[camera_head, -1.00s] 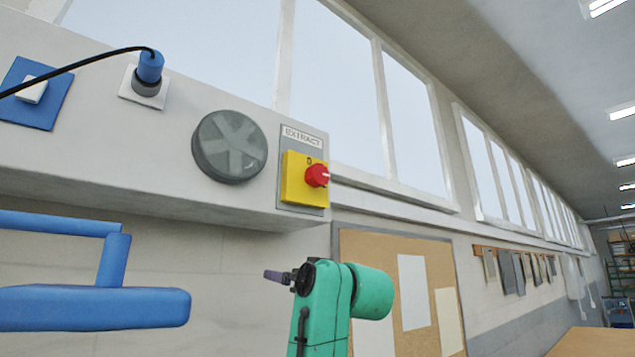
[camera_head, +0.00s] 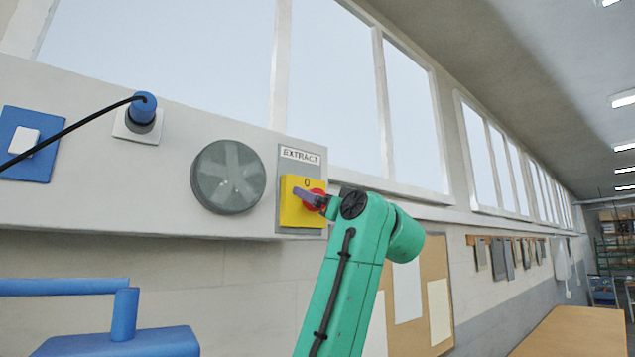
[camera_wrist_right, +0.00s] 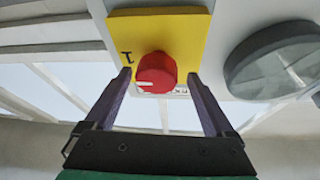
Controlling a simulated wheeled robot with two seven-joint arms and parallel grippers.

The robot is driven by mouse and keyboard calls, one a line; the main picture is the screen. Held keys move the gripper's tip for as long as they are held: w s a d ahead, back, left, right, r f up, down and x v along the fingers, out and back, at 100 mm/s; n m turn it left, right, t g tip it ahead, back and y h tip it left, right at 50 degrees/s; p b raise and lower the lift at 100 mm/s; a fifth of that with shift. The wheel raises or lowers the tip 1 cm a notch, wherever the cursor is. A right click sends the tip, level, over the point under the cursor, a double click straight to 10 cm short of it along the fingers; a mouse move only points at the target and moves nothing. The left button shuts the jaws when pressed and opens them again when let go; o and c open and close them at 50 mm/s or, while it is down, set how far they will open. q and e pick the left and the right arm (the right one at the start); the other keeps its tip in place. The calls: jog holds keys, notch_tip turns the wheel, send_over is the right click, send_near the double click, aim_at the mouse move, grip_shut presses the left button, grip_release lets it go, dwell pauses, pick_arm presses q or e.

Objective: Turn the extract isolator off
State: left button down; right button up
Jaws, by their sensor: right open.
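The extract isolator is a yellow box (camera_head: 293,211) on a grey plate under an EXTRACT label, with a red round knob (camera_head: 316,197) and a 0 above it. In the right wrist view the red knob (camera_wrist_right: 157,73) has a white mark pointing left, towards a 1 on the yellow face (camera_wrist_right: 190,28). My right gripper (camera_head: 302,197) is in front of the box, partly covering the knob. In the wrist view its two purple fingers stand open, one on each side of the knob; contact cannot be told. My left gripper is out of view.
Left of the isolator are a round grey vent (camera_head: 229,177), a blue plug (camera_head: 143,108) with a black cable, and a blue switch plate (camera_head: 40,165). A blue tubular fixture (camera_head: 125,312) stands at lower left. A pinboard (camera_head: 434,280) hangs behind my right arm.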

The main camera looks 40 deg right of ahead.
jog(key=shift+w+d, duration=0.15)
jog(key=shift+w, duration=0.15)
jog(key=shift+w+d+f, duration=0.15)
jog(key=shift+w+f, duration=0.1)
jog(key=shift+r, duration=0.1)
jog(key=c, duration=1.4)
jog(key=shift+s, duration=0.1)
